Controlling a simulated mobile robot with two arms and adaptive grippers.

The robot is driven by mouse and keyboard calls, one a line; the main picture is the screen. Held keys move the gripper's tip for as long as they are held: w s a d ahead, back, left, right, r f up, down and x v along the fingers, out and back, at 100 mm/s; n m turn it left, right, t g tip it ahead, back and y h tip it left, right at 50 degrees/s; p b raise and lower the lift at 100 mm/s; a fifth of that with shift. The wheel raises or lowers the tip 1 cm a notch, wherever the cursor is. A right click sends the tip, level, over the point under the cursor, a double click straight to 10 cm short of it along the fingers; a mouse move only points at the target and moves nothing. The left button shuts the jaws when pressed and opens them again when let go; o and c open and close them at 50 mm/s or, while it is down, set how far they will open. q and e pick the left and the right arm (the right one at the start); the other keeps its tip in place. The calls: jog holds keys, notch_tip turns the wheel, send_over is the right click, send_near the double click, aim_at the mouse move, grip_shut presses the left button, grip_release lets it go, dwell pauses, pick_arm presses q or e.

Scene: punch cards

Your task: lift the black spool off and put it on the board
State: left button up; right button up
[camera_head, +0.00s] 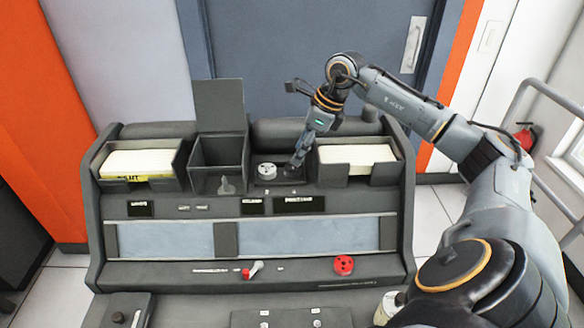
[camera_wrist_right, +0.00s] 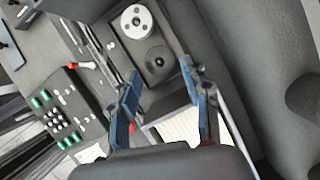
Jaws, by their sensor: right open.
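The black spool (camera_wrist_right: 158,60) is a dark round disc with a small centre. It sits in a recessed dark panel, beside a white-faced reel (camera_wrist_right: 137,20), which also shows in the head view (camera_head: 266,170). In the head view my right gripper (camera_head: 296,161) is over the spot just right of the white reel and hides the black spool. In the right wrist view the right gripper (camera_wrist_right: 161,68) is open, its two blue fingers apart with the black spool between and beyond the tips. I see no contact. I cannot tell which surface is the board. My left gripper is not in view.
A card tray (camera_head: 172,181) with a yellow label is at the left, beside an open-lidded dark bin (camera_head: 205,181). Another card tray (camera_head: 340,174) stands close right of my right gripper. The console front has a red knob (camera_head: 344,265) and a red-and-white lever (camera_head: 252,270).

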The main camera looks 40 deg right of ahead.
aim_at(291, 168)
jog(key=shift+f, duration=0.2)
jog(key=shift+a+f, duration=0.15)
jog(key=shift+f, duration=0.15)
jog(key=p+x, duration=0.1)
jog(key=x, duration=0.2)
jog(key=shift+w+a+f, duration=0.1)
jog(key=shift+w+f, duration=0.05)
jog(key=shift+f, duration=0.1)
jog(key=shift+w+f, duration=0.15)
jog(key=shift+f, duration=0.15)
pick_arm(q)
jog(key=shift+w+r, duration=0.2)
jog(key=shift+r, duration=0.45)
pick_arm(e)
jog(key=c, duration=0.7)
jog(key=shift+o, duration=0.2)
jog(key=shift+r, duration=0.1)
